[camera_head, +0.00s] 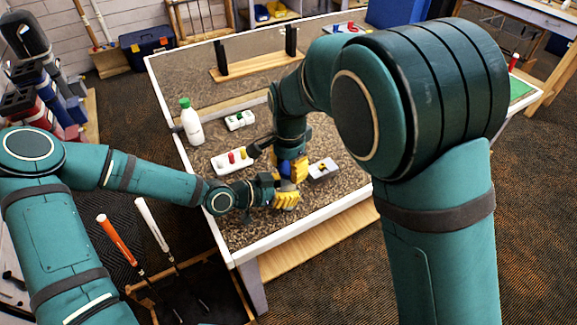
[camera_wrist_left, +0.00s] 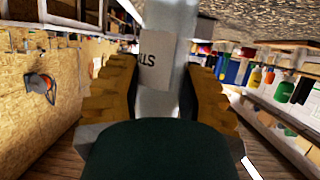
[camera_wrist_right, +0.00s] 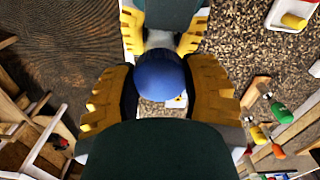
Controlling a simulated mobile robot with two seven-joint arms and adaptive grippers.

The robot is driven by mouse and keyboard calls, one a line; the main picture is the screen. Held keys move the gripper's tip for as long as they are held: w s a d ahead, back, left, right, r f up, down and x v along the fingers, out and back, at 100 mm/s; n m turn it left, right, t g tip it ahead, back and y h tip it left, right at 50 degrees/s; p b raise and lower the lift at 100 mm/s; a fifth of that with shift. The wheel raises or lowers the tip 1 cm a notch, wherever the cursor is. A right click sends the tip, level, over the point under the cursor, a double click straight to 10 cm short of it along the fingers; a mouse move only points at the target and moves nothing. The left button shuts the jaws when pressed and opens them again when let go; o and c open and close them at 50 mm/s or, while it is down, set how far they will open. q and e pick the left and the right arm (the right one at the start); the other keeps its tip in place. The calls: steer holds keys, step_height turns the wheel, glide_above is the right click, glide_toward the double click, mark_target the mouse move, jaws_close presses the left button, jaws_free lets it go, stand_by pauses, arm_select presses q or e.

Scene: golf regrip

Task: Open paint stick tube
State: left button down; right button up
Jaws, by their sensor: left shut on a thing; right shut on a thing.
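My left gripper (camera_head: 285,199) is shut on a pale grey tube (camera_wrist_left: 155,65) with dark lettering, low over the near part of the table. In the left wrist view its yellow fingers stand on both sides of the tube. My right gripper (camera_head: 292,168) is just above it, pointing down. In the right wrist view it is shut on a rounded blue cap (camera_wrist_right: 160,79), with the left gripper's yellow fingers (camera_wrist_right: 163,32) close beyond it. The join between cap and tube is hidden, so I cannot tell if they are apart.
The speckled table (camera_head: 325,211) holds a white bottle with a green top (camera_head: 191,124), a white holder with coloured pieces (camera_head: 222,164), a smaller holder (camera_head: 233,124) and a grey block (camera_head: 323,171). A wooden stand (camera_head: 257,68) is at the back. Golf clubs (camera_head: 119,244) stand at front left.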

steer(key=n, duration=0.4)
steer(key=o, duration=1.3)
steer(key=shift+c, duration=0.2)
